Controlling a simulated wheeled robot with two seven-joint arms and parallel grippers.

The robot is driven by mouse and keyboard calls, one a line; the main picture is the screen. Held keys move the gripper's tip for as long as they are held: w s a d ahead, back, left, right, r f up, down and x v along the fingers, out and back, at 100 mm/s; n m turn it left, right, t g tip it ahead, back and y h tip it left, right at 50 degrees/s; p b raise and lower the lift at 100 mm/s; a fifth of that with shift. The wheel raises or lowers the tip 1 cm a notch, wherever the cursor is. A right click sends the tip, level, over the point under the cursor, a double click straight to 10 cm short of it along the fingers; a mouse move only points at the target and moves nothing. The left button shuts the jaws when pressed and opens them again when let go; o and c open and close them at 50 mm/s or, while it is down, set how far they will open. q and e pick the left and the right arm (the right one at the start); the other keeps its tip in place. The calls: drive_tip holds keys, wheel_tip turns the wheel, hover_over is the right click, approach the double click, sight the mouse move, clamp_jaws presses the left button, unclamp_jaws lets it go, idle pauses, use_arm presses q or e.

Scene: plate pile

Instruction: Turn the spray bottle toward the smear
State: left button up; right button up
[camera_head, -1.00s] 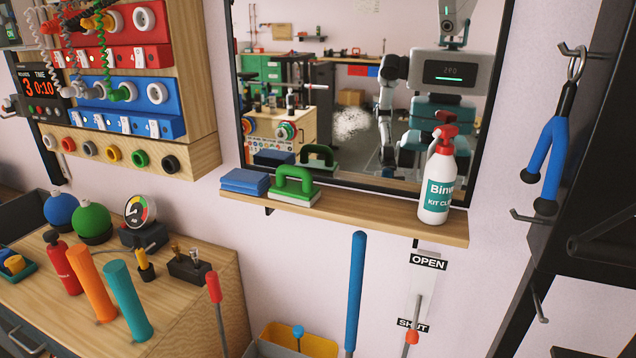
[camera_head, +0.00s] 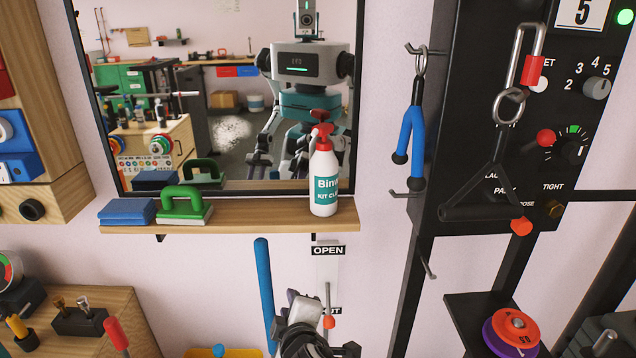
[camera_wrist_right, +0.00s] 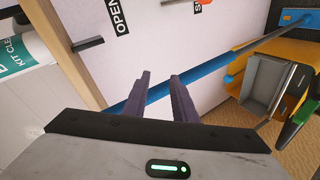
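The spray bottle (camera_head: 325,185) stands upright on the right end of the wooden shelf (camera_head: 260,218). It is white with a red spray head and a teal label facing me; I cannot tell exactly where its nozzle points. The smear (camera_head: 231,133) is a whitish patch on the mirror, left of the bottle. My right gripper (camera_head: 305,315) is below the shelf and the bottle, at the bottom edge of the head view. In the right wrist view its fingers (camera_wrist_right: 160,78) are apart and empty, and part of the bottle (camera_wrist_right: 35,50) shows at the left edge. My left gripper is not in view.
A blue sponge (camera_head: 127,212) and a green-handled scrubber (camera_head: 185,205) sit on the shelf's left part. A blue pole (camera_head: 265,290) rises below the shelf. The shelf between scrubber and bottle is clear.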

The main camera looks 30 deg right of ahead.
drive_tip(key=w+d+r+h, duration=0.2)
drive_tip(key=w+r, duration=0.1)
drive_tip(key=r, duration=0.6)
drive_tip(key=w+d+r+h, duration=0.2)
drive_tip(key=w+r+h, duration=0.1)
drive_tip(key=r, duration=0.6)
drive_tip(key=m+g+h+p, duration=0.1)
drive_tip(key=m+h+p, duration=0.1)
drive_tip(key=h, duration=0.3)
approach(319, 134)
drive_tip(key=x, duration=0.3)
drive_tip(key=d, duration=0.1)
drive_tip(key=w+d, duration=0.1)
drive_tip(key=d, duration=0.1)
drive_tip(key=shift+w+d+r, duration=0.25)
drive_tip(key=shift+w+r, duration=0.1)
drive_tip(key=shift+r, duration=0.05)
drive_tip(key=shift+w+f+p+x, duration=0.15)
drive_tip(key=shift+p+x, duration=0.25)
drive_tip(key=shift+x, duration=1.15)
drive_tip(key=shift+w+f+p+x, duration=0.15)
drive_tip(key=shift+p+x, duration=0.2)
drive_tip(key=shift+x, duration=1.2)
drive_tip(key=shift+a, duration=0.2)
drive_tip(key=shift+c, duration=0.3)
clamp_jaws()
